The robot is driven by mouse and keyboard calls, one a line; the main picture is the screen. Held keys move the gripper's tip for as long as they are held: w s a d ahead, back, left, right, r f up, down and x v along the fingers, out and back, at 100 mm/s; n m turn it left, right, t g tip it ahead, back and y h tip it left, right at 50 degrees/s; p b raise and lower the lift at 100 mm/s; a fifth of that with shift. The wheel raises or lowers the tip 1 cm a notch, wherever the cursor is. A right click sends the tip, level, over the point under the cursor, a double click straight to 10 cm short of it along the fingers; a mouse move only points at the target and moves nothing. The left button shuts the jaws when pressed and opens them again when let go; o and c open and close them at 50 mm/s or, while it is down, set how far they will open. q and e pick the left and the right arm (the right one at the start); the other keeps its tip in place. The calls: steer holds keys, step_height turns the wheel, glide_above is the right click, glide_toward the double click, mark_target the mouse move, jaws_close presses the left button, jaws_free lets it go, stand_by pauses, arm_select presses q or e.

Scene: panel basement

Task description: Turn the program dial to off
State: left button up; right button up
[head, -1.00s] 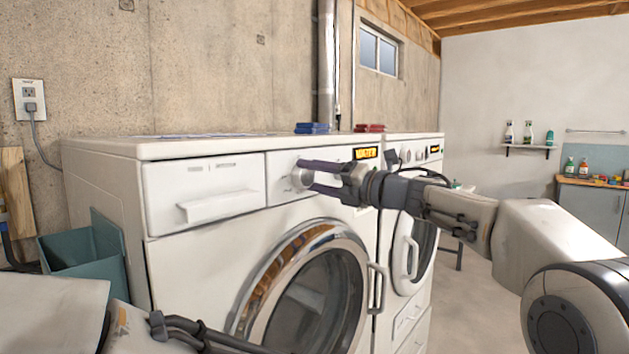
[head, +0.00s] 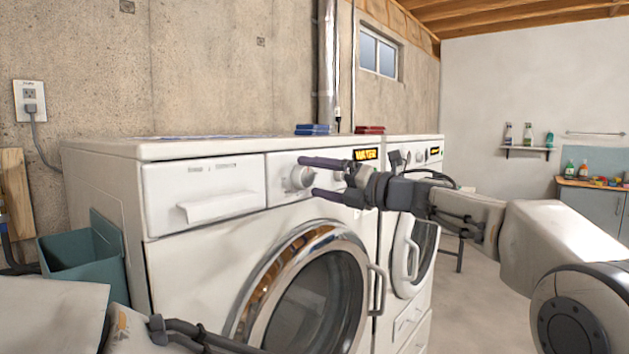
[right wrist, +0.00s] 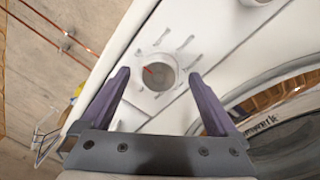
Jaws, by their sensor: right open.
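The program dial (head: 300,178) is a round light knob on the front panel of the near white washer (head: 200,265). In the right wrist view the dial (right wrist: 158,73) shows face-on, with a thin red mark on its left part and short grey marks printed around it. My right gripper (head: 309,177) is open in front of the panel. In the wrist view the two purple fingers (right wrist: 158,76) stand on either side of the dial, with gaps to it. Only part of my left arm shows at the lower left; its gripper is out of view.
The washer's round door (head: 310,305) and its handle (head: 376,290) lie below the panel. A detergent drawer (head: 205,193) is left of the dial, and a lit display (head: 366,154) is to its right. A second machine (head: 415,240) stands beyond. A teal bin (head: 75,265) is at left.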

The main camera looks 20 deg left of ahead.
steer(key=b+v, duration=0.2)
steer(key=v, duration=0.7)
steer(key=shift+d, duration=0.3)
steer(key=shift+f, duration=0.1)
steer(key=s+d+f+m+t+h, duration=0.1)
steer(key=s+d+f+m+h, duration=0.2)
steer(key=f+m, duration=0.5)
steer(key=s+d+f+m+t+h, duration=0.2)
steer(key=d+f+m+h, duration=0.1)
steer(key=f+m+h, duration=0.5)
steer(key=s+d+f+m+t+h, duration=0.1)
steer(key=s+d+f+m+h, duration=0.1)
steer(key=f+m, duration=0.6)
steer(key=s+d+f+m+g+h, duration=0.1)
steer(key=s+d+f+m+g, duration=0.2)
steer(key=s, duration=0.4)
steer(key=s+d+f+m+g+h, duration=0.1)
steer(key=s+d+f+m+g, duration=0.15)
steer(key=s+f, duration=0.35)
steer(key=s+d+f+m+g+h, duration=0.1)
steer(key=s+d+f+g, duration=0.1)
steer(key=s, duration=0.5)
steer(key=s+d+f+m+g+h, duration=0.1)
steer(key=s+f+m+g, duration=0.15)
steer(key=s, duration=0.45)
step_height(320, 180, up, 15)
steer(key=p, duration=1.5)
steer(key=shift+f+n+t, duration=0.15)
steer(key=shift+n+t, duration=0.15)
